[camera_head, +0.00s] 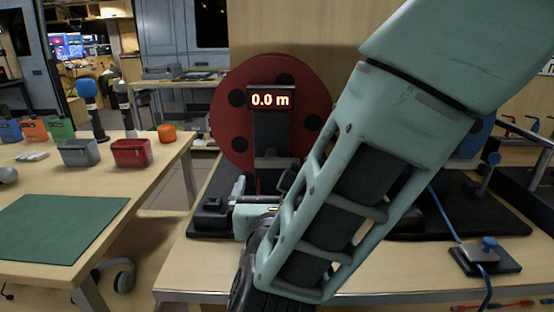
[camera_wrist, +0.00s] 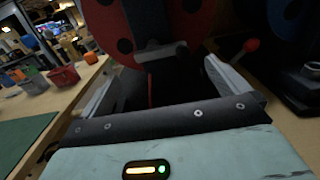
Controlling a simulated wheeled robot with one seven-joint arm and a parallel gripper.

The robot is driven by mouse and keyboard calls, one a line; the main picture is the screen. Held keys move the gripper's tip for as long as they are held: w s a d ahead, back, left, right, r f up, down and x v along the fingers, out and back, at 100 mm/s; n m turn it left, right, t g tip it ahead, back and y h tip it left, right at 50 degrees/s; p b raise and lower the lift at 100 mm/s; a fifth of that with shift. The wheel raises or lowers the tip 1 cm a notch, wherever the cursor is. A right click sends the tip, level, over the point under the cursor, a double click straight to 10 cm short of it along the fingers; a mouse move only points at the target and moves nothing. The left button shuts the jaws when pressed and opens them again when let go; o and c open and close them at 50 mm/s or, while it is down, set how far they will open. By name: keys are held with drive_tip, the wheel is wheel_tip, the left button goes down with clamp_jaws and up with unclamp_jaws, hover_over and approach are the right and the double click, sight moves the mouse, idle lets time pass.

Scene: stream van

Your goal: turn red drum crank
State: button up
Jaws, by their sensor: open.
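The red drum (camera_head: 228,100) with dark round spots stands upright on the right-hand bench, behind a dark post with a display (camera_head: 270,100) reading 0.0 m. It fills the top of the wrist view (camera_wrist: 203,22). My gripper (camera_head: 265,188) is low in front of the drum, its fingers spread and pointing towards it. In the wrist view my gripper (camera_wrist: 162,72) has a grey bar (camera_wrist: 160,53) just beyond its fingertips; I cannot tell whether this is part of the crank. A red knob (camera_wrist: 251,45) on a lever shows right of the right finger. My arm hides the drum's right side in the head view.
A blue drum (camera_head: 470,140) is partly hidden behind my arm, with a blue cable running to a small dark block (camera_head: 485,256). The left table (camera_head: 150,185) holds a green mat (camera_head: 60,228), a grey box (camera_head: 78,153) and a red box (camera_head: 131,153). A floor gap separates the tables.

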sight(277, 165)
drive_tip(key=w+p, duration=0.1)
drive_tip(key=w, duration=0.9)
drive_tip(key=shift+d, duration=0.15)
drive_tip(key=shift+s, duration=0.1)
drive_tip(key=c, duration=0.8)
